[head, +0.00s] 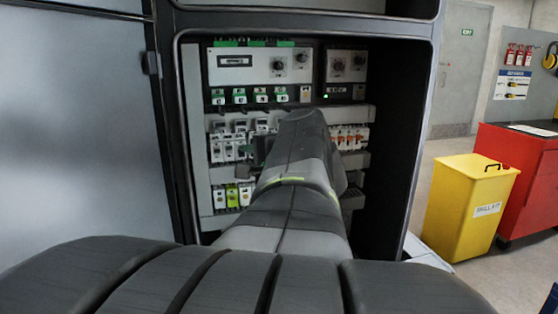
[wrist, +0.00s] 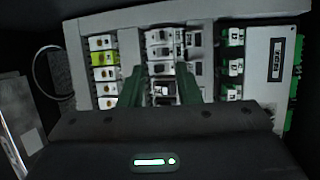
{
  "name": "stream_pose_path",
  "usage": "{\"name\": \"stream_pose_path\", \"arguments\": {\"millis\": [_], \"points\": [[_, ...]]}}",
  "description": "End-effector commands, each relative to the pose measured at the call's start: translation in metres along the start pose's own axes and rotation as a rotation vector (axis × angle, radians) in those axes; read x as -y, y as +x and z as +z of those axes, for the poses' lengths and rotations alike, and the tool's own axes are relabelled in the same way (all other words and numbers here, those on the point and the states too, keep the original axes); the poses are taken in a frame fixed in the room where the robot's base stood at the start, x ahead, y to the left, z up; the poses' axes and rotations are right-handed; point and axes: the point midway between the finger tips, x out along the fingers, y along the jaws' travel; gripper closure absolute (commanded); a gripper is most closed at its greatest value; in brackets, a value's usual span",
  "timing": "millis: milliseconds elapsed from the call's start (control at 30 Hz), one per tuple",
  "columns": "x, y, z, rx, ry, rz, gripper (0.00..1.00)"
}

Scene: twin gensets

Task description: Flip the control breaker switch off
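My gripper (wrist: 161,84) is in the wrist view with its two dark green fingers apart, one on each side of a column of white breakers (wrist: 159,52). A breaker with a black switch (wrist: 163,92) shows between the fingers; I cannot tell if they touch it. No label is readable, so I cannot tell which one is the control breaker. In the head view my arm reaches into the open cabinet and hides most of my gripper and part of the breaker rows (head: 217,150).
Terminal blocks, one yellow-green (head: 232,195), sit below the breakers. Orange-marked breakers (head: 350,138) are right of my arm. A control panel (head: 262,67) is above. The cabinet door (head: 75,120) stands at left. A yellow spill kit bin (head: 462,210) and red cabinet (head: 520,170) are outside at right.

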Motion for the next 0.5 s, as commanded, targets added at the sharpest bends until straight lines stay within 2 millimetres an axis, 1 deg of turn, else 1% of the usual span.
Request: {"name": "stream_pose_path", "arguments": {"millis": [133,267,500], "points": [[0.003,0.008,0.001,0.004,0.006,-0.009,0.7],[0.002,0.025,0.002,0.007,0.006,-0.006,0.7],[0.002,0.073,0.002,0.007,0.005,-0.005,0.7]]}}
